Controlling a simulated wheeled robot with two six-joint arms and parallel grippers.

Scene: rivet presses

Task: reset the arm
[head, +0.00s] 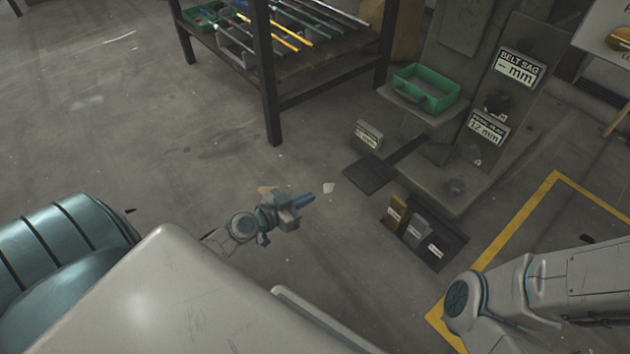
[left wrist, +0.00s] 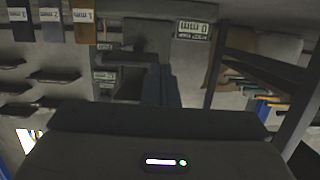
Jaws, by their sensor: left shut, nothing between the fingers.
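My left gripper (head: 304,199) shows in the head view at the lower middle, over bare floor. Its blue fingers are together and hold nothing. The arm behind it is mostly hidden by my own pale body. In the left wrist view the shut fingers (left wrist: 161,86) point away from the camera, with nothing between them. My right arm (head: 560,285) shows at the lower right of the head view, but its gripper is out of the picture.
A grey press stand (head: 440,180) with "mm" signs and a green tray (head: 425,88) stands right of the gripper. Labelled blocks (head: 415,230) sit on a dark mat (head: 447,248) before it. A rack (head: 273,100) with coloured rods is behind. The floor at left is clear.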

